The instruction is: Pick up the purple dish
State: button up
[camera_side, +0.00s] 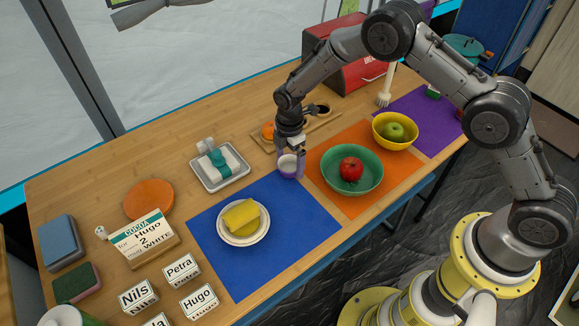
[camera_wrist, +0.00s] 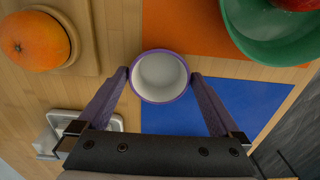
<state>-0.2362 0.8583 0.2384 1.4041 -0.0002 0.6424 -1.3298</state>
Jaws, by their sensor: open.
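The purple dish (camera_side: 289,166) is a small round bowl or cup, purple outside and white inside. It stands upright on the wooden table by the corner of the blue mat, close to the orange mat. In the wrist view the dish (camera_wrist: 160,77) shows from above, empty, between my fingers. My gripper (camera_side: 291,151) points down over it and is open, with one fingertip at each side of the rim. It also shows in the wrist view (camera_wrist: 160,76). I cannot tell whether the fingers touch the dish. In the side view my gripper hides part of it.
A green bowl (camera_side: 327,183) with a red apple (camera_side: 351,169) stands close at right on the orange mat (camera_side: 347,206). An orange (camera_wrist: 33,41) lies on a wooden board. A grey tray (camera_side: 221,183) and a plate (camera_side: 242,238) with a yellow sponge stand left.

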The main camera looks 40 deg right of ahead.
jog(key=shift+f, duration=0.15)
jog(key=c, duration=1.1)
